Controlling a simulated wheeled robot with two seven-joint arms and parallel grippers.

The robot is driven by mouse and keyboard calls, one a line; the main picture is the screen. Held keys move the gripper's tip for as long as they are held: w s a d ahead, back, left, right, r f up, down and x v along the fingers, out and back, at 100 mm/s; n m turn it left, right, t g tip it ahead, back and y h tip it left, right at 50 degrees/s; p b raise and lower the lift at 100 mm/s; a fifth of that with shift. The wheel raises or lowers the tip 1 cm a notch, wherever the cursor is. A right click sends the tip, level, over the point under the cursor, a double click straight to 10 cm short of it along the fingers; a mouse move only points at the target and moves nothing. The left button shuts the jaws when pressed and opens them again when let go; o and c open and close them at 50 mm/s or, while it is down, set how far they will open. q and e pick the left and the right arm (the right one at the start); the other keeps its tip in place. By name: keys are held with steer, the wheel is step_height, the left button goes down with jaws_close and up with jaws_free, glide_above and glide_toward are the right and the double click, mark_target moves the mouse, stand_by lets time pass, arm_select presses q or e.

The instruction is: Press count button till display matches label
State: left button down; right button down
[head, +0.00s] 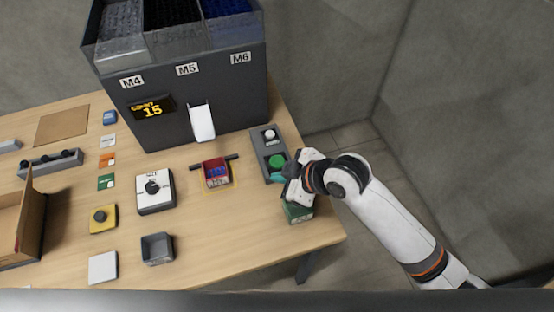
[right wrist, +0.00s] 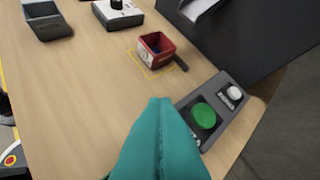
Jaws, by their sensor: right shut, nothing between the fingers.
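The dark dispenser's count display (head: 152,108) reads "COUNT 15" in yellow. The button panel (head: 263,147) carries a white button (head: 269,135) and a green button (head: 277,160); the right wrist view also shows the green button (right wrist: 204,116) and the white button (right wrist: 235,92). My right gripper (head: 281,174) has teal fingers, pressed together and empty; in the right wrist view its fingertips (right wrist: 161,104) appear just left of the green button. I cannot tell whether they touch it. A red box (head: 216,172) bears a white label (head: 217,183), too small to read. My left gripper is out of view.
The dispenser (head: 190,90) has bins M4, M5 and M6 and a white chute (head: 202,123) above the red box. A green box (head: 298,212) stands below my right gripper near the table's right edge. A white knob box (head: 155,190) and grey tray (head: 157,248) stand left.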

steer(key=w+a+r+n, duration=0.1)
steer(key=w+n, duration=0.2)
steer(key=w, duration=0.1)
steer(key=r+n, duration=0.2)
steer(key=n, duration=0.1)
glide_above(271, 158)
steer(key=s+d, duration=0.2)
steer(key=d, duration=0.1)
steer(key=shift+w+a+y, duration=0.1)
steer(key=shift+w+y, duration=0.05)
steer(key=shift+y, duration=0.15)
steer(key=shift+f, duration=0.1)
step_height(271, 158, down, 8)
steer(key=b, duration=0.7)
steer(key=shift+f, duration=0.25)
stand_by(0.8)
steer(key=shift+f+b, duration=0.3)
steer(key=shift+f, duration=0.15)
